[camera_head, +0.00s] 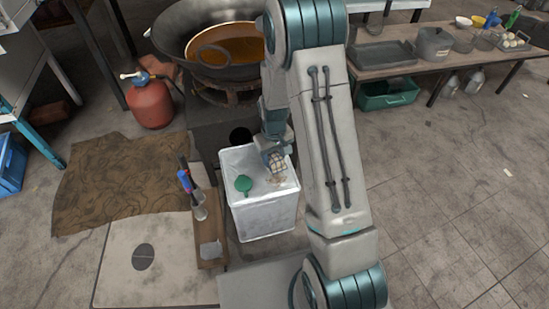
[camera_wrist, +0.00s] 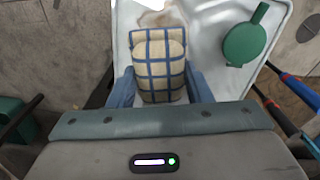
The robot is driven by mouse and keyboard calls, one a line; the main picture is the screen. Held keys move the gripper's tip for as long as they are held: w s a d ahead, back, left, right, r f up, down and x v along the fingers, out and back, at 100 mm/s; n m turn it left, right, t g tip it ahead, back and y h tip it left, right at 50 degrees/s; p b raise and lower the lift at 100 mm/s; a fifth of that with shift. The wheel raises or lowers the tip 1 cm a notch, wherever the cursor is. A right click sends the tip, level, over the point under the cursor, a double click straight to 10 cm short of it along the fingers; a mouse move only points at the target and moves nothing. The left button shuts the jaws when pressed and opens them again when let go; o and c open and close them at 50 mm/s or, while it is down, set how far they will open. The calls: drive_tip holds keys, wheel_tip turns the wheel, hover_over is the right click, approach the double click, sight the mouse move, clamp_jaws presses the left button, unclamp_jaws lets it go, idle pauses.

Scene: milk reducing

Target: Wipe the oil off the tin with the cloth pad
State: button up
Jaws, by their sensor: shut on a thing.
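The tin (camera_head: 264,213) is a silvery-white square can on the floor, with a green cap (camera_head: 244,184) on the left of its top. A brownish oil smear (camera_head: 277,179) shows on the tin's top beside the pad, and a tan patch (camera_wrist: 158,18) shows beyond the pad in the wrist view. My gripper (camera_head: 275,152) is over the tin's top, toward the back right. It is shut on the cloth pad (camera_wrist: 158,68), cream with a blue check, which also shows in the head view (camera_head: 276,162). I cannot tell whether the pad touches the tin.
A large wok (camera_head: 205,40) of brown oil stands on a stove behind the tin. A narrow wooden board (camera_head: 208,240) with blue- and red-handled tools (camera_head: 187,182) lies left of the tin. A red gas bottle (camera_head: 150,103) stands farther back left.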

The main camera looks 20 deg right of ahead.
sight(274, 157)
wheel_tip(274, 157, up, 2)
drive_tip(key=shift+r+p, duration=0.1)
drive_tip(key=shift+p, duration=0.4)
drive_tip(key=shift+s+d, duration=0.1)
drive_tip(key=shift+r+p, duration=1.15)
drive_tip(key=shift+r, duration=0.3)
drive_tip(key=shift+s, duration=0.1)
